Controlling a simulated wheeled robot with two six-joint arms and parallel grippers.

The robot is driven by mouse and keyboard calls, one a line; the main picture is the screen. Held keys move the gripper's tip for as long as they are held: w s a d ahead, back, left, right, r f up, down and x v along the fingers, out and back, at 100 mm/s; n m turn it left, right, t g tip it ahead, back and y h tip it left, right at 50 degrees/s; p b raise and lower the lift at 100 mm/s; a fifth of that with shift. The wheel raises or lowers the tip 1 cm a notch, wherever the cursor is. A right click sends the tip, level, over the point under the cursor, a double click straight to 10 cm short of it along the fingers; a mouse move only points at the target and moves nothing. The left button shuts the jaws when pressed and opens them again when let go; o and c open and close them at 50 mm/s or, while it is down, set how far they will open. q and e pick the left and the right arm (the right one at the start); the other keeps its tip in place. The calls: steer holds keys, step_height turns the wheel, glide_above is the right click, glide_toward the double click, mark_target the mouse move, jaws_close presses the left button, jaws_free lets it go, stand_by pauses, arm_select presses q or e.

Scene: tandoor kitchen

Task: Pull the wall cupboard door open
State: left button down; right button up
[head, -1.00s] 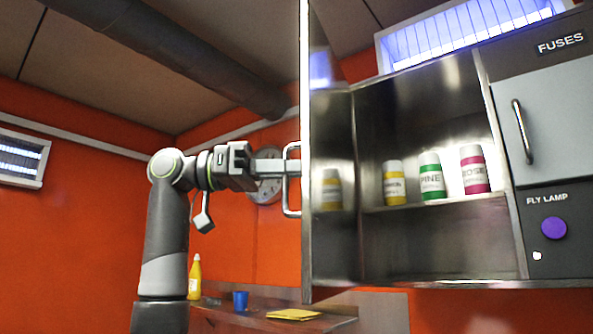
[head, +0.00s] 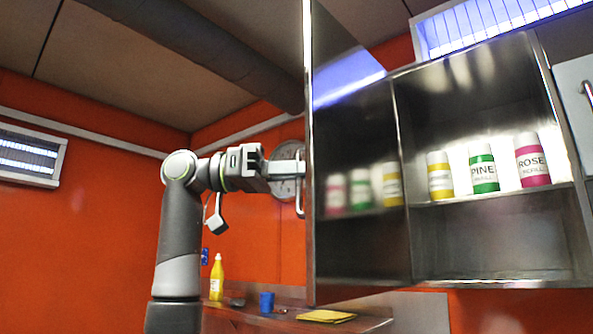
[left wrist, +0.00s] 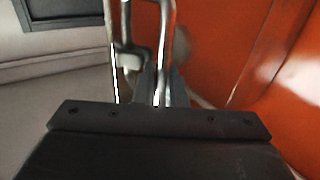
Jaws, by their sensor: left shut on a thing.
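The wall cupboard door (head: 352,160) stands wide open, swung out from the left side of the cupboard (head: 490,240). Its shiny inner face mirrors the bottles. My left gripper (head: 285,169) is shut on the door's upright bar handle (head: 300,184), on the door's outer side. In the left wrist view the handle (left wrist: 165,40) rises from between the fingers (left wrist: 158,88). The fingertips are partly hidden there by the gripper body. My right gripper is in neither view.
Inside the cupboard a yellow bottle (head: 440,176), a green PINE bottle (head: 484,168) and a pink ROSE bottle (head: 532,160) stand on the shelf (head: 470,198). Below the door, a ledge (head: 375,318) holds a yellow squeeze bottle (head: 217,280), a blue cup (head: 267,301) and a yellow cloth (head: 327,316).

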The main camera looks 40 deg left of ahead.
arm_select(q)
steer(key=c, duration=1.6)
jaws_free()
steer(key=shift+w+d, duration=0.1)
steer(key=shift+c, duration=0.2)
steer(key=v, duration=1.7)
steer(key=shift+a, duration=0.2)
